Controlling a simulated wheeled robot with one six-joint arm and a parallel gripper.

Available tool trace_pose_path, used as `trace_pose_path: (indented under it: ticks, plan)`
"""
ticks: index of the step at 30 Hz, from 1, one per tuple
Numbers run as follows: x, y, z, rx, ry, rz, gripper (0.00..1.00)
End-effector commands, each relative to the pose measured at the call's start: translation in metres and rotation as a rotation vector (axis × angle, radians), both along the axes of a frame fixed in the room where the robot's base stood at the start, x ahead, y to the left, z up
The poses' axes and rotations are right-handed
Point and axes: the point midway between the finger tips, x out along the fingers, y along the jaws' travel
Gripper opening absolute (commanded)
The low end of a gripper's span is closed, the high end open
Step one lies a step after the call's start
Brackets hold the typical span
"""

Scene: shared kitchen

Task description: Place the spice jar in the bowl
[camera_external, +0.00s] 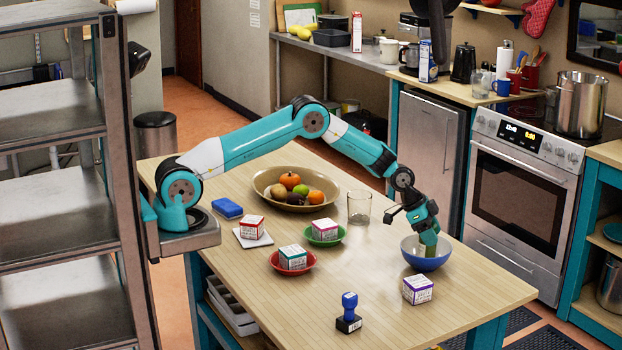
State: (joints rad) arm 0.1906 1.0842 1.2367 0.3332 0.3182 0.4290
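The blue bowl (427,265), pale inside, stands near the right side of the wooden table. My gripper (428,248) points down into the bowl's opening, and its tips are low, around rim height or below. A small greenish thing shows at the tips. It may be the spice jar or part of the gripper; I cannot tell which. Whether the fingers are open or shut is too small to tell. No other clear spice jar shows on the table.
A purple-edged box (417,289) stands close in front of the bowl, and a blue stamp (349,312) stands front left. A glass (359,207), a fruit bowl (268,178), a red dish (276,261) and a green dish (340,238) stand leftward.

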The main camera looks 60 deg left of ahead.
Motion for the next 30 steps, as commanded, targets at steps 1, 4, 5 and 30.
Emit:
trace_pose_path:
  ticks: [1, 4, 5, 30]
  plan:
    - [0.0, 0.0, 0.0, 0.0, 0.0, 0.0, 0.7]
    - [0.0, 0.0, 0.0, 0.001, 0.001, 0.0, 0.8]
    - [0.0, 0.0, 0.0, 0.001, 0.001, 0.0, 0.8]
    - [-0.039, 0.042, 0.092, 0.0, -0.003, 0.001, 0.8]
